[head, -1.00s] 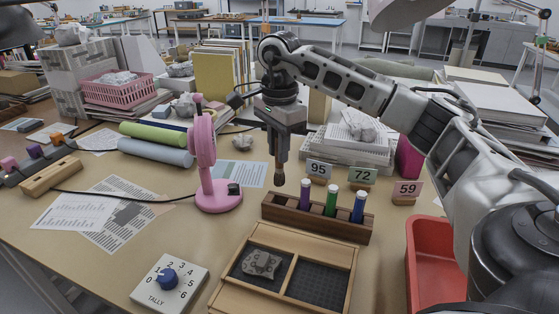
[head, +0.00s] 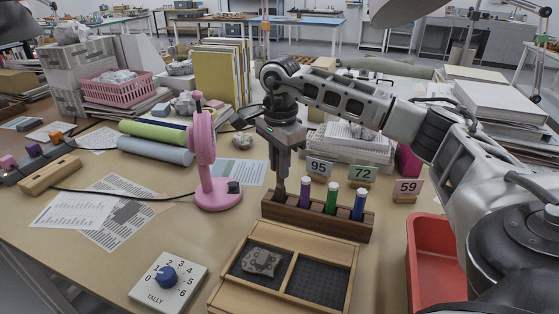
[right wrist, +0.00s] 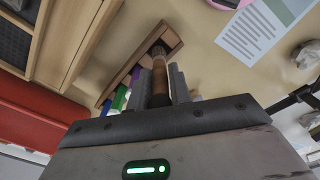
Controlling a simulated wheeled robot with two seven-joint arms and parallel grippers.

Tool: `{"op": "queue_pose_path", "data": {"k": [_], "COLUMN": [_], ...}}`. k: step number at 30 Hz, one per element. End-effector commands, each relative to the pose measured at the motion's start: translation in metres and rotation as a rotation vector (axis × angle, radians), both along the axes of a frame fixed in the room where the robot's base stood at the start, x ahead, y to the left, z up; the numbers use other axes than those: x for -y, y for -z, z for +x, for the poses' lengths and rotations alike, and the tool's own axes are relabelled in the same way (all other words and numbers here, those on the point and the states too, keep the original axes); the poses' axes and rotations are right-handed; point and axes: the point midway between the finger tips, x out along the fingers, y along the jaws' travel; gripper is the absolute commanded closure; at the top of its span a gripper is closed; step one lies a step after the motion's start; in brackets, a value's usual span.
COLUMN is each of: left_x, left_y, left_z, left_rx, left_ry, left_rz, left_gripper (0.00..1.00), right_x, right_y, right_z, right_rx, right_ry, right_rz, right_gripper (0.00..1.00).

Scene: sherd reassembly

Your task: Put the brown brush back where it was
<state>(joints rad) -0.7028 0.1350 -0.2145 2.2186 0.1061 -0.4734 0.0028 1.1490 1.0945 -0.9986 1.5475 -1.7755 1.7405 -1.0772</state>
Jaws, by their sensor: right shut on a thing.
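My right gripper (head: 281,172) is shut on the brown brush (head: 280,187) and holds it upright, bristles down, over the left end of the dark wooden rack (head: 316,222). In the right wrist view the brush's brown handle (right wrist: 160,78) stands between the fingers (right wrist: 163,92). Its lower end meets the end slot of the rack (right wrist: 173,39); how deep it sits is hard to tell. My left gripper is not in view.
A pink stand (head: 218,199) is close left of the rack. A wooden tray (head: 230,297) with a grey sherd (head: 261,262) lies in front. Number cards 95 (head: 319,167), 72 (head: 362,173) and 59 (head: 407,188) stand behind. A red bin (head: 420,262) is at right.

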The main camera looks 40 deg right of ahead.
Motion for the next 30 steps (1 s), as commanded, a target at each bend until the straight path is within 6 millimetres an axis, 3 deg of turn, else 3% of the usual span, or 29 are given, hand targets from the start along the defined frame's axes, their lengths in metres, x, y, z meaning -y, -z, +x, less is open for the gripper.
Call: {"op": "queue_pose_path", "data": {"k": [1,2,4,12,16,20,30], "left_x": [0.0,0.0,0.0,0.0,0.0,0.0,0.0], "left_y": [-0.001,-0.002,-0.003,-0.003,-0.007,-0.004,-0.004], "left_z": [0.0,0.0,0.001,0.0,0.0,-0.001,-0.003], "left_rx": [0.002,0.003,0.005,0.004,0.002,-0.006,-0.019], "left_ry": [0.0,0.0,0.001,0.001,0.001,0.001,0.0], "left_rz": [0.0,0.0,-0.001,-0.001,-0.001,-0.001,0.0], "left_gripper": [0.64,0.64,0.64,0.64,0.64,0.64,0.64], "right_x": [0.0,0.0,0.0,0.0,0.0,0.0,-0.001], "right_y": [0.0,0.0,-0.001,-0.001,-0.011,-0.031,-0.105], "right_z": [0.0,0.0,0.0,0.0,0.001,0.001,0.0], "right_rx": [0.001,0.001,0.001,0.001,0.003,0.007,0.005], "right_ry": [0.0,0.0,0.0,0.0,0.0,0.0,0.0], "right_rz": [0.0,0.0,0.0,0.0,0.001,0.001,0.001], "right_gripper": [1.0,0.77,0.58,0.58,0.58,0.58,0.58]}}
